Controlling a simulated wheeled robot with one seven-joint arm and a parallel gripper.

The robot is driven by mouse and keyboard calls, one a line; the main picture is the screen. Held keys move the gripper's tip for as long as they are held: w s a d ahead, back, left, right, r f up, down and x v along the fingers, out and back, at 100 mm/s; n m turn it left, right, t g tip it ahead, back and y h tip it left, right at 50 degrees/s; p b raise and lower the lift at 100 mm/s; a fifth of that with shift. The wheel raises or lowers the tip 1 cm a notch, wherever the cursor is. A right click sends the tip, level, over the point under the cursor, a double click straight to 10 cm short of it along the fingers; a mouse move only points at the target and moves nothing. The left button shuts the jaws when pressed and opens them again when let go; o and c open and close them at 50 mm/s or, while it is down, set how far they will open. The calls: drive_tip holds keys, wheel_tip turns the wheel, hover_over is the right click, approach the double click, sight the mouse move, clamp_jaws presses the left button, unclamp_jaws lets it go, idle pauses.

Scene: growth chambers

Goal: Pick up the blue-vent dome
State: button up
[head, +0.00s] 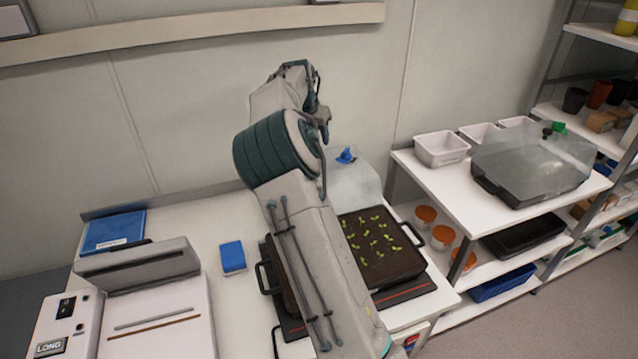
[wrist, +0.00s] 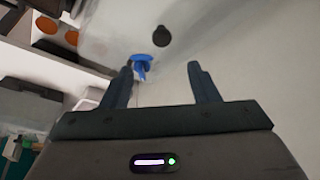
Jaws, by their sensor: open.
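The blue-vent dome (head: 352,178) is a clear cover with a blue vent (head: 346,155) on top. It stands at the back of the white bench, partly hidden behind my arm. In the wrist view the blue vent (wrist: 140,64) shows beside the left fingertip, with a dark round spot near it. My gripper (wrist: 161,72) is open, its two fingers apart and nothing seen held between them. I cannot tell whether a finger touches the vent. In the head view my arm hides much of the gripper.
A black tray of seedlings (head: 378,262) sits on the bench in front of the dome. A blue sponge-like block (head: 232,257) and a sealer-like machine (head: 140,270) are left. A second clear dome (head: 530,160) with a green vent stands on the right shelf by white tubs (head: 442,150).

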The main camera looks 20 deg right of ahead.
drive_tip(key=x, duration=0.5)
drive_tip(key=shift+w+d+f, duration=0.1)
drive_tip(key=shift+f, duration=0.25)
drive_tip(key=shift+p+x, duration=0.85)
drive_tip(key=shift+x, duration=1.95)
clamp_jaws()
